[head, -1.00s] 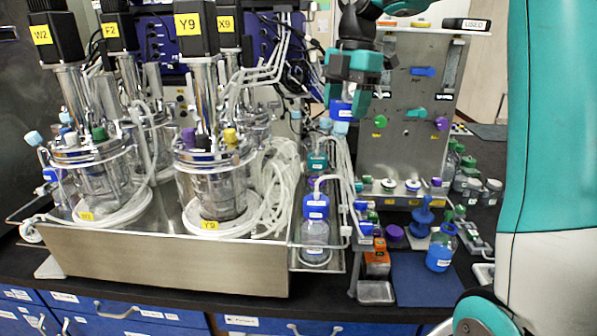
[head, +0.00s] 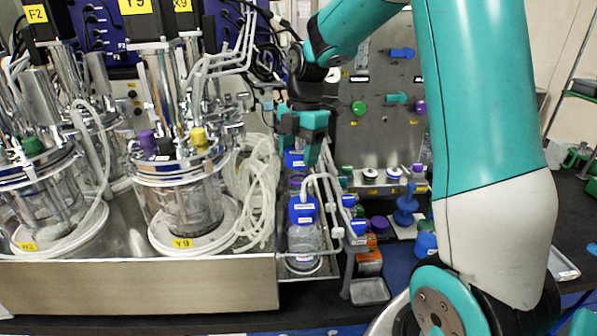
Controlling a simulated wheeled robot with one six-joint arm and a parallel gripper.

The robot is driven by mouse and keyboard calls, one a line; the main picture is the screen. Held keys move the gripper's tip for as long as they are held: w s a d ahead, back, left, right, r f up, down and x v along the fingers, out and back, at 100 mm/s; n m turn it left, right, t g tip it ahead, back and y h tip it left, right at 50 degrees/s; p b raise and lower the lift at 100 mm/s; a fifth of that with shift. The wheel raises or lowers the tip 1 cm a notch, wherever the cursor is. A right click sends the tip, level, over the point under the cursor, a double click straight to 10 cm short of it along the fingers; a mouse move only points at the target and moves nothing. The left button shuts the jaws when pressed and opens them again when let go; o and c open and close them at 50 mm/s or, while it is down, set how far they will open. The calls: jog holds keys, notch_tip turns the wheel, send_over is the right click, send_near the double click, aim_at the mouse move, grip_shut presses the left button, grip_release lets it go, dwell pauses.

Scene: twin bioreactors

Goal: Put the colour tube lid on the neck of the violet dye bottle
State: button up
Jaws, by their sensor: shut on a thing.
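My gripper (head: 303,144) is pointed down over the row of bottles at the right end of the steel bench. It is shut on the blue colour tube lid (head: 293,159), which shows just below and between the teal fingers. The violet dye bottle (head: 297,180) seems to be the violet patch under the lid, behind the front bottle. Most of it is hidden by the front bottle's cap and tube. I cannot tell whether the lid touches its neck or is apart from it.
A clear bottle with a blue cap (head: 304,211) and white tube stands in front. Glass reactors (head: 185,200) and looped tubing (head: 250,195) crowd the left. A steel panel (head: 375,135) with coloured knobs stands behind, right. A blue stand (head: 405,208) and small tray (head: 369,291) lie right.

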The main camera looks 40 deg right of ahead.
aim_at(299, 175)
jog(key=shift+f+p, duration=0.35)
jog(key=shift+f, duration=2.35)
jog(key=shift+f, duration=0.2)
jog(key=o, duration=0.9)
jog(key=shift+r, duration=0.2)
